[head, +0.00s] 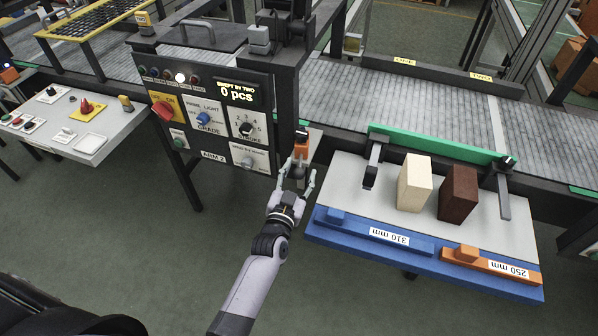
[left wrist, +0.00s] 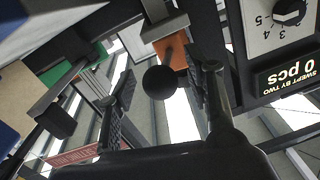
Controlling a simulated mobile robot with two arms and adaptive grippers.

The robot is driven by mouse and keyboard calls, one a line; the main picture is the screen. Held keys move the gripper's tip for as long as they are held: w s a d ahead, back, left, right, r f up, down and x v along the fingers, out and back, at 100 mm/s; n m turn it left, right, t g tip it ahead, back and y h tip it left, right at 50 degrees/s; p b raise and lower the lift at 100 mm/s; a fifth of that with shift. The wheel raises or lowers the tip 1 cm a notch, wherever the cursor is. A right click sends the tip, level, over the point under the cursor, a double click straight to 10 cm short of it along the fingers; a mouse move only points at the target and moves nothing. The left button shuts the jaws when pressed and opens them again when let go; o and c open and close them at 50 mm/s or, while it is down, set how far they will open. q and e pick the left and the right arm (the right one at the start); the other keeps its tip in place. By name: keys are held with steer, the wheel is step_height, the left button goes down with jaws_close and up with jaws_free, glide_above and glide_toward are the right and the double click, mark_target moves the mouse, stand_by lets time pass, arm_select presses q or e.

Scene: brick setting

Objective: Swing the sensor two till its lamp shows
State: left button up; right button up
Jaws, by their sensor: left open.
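An orange sensor block (head: 301,149) with a dark top sits at the right side of the control panel, by the conveyor edge. In the left wrist view the orange block (left wrist: 172,50) carries a dark stem ending in a round black knob (left wrist: 159,82). My left gripper (head: 297,174) is open just in front of the block. In the wrist view the knob shows between the two open fingers; I cannot tell whether they touch it. No lit lamp shows on the orange block. My right gripper is not in view.
The control panel (head: 213,154) reads 0 pcs; a white lamp (head: 180,77) glows in its top row. A shelf right of my gripper holds a cream block (head: 414,183), a brown block (head: 458,193), a blue 310 mm bar (head: 375,235) and an orange 250 mm bar (head: 490,265).

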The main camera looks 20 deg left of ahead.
arm_select(q)
steer(key=shift+w, duration=0.15)
jaws_close()
stand_by(0.6)
